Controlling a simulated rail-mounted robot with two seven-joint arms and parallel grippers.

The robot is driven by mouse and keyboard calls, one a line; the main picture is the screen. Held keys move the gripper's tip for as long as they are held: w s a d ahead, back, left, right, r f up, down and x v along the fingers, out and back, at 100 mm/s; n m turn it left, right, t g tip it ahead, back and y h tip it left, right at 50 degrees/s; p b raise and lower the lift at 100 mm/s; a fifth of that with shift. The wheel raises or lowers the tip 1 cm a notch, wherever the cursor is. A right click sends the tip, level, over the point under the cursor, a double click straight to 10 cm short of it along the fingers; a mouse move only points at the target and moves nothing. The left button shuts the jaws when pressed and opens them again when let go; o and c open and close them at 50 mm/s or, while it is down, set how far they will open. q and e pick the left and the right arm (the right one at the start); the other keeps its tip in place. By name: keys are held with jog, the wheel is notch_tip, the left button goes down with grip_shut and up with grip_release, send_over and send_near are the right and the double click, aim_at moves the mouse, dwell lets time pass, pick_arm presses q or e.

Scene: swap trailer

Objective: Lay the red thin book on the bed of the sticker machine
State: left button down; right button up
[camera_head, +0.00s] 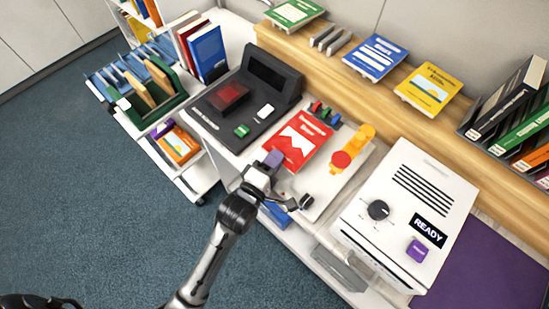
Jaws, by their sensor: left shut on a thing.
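The red thin book (300,143), with a white mountain shape on its cover, is over the left part of a white bed, beside an orange lever with a red knob (349,149). I take this for the sticker machine (321,199). My left gripper (272,162) is shut at the book's near left edge, with a purple patch at its tips. The book looks about flat; I cannot tell whether it touches the bed. The gripper and wrist hide part of the bed's near left side. My right gripper is not in view.
A black machine (284,74) with a red window stands left of the book. Small coloured pieces (324,113) lie behind it. A white machine (411,206) marked READY stands right. A wooden ledge (330,60) with books runs behind. A book cart (192,180) stands left.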

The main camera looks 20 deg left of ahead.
pick_arm(q)
jog(key=c, duration=1.2)
grip_release()
jog(key=shift+a+f, duration=0.1)
jog(key=shift+f, duration=0.7)
jog(key=shift+o, duration=0.2)
jog(key=shift+r, duration=0.45)
jog(key=shift+s+r, duration=0.1)
jog(key=shift+s, duration=0.15)
jog(key=s+a+b, duration=0.1)
jog(key=s, duration=1)
jog(key=shift+s+a+r+b, duration=0.15)
jog(key=shift+a+r+b, duration=0.15)
jog(key=shift+a+r, duration=0.1)
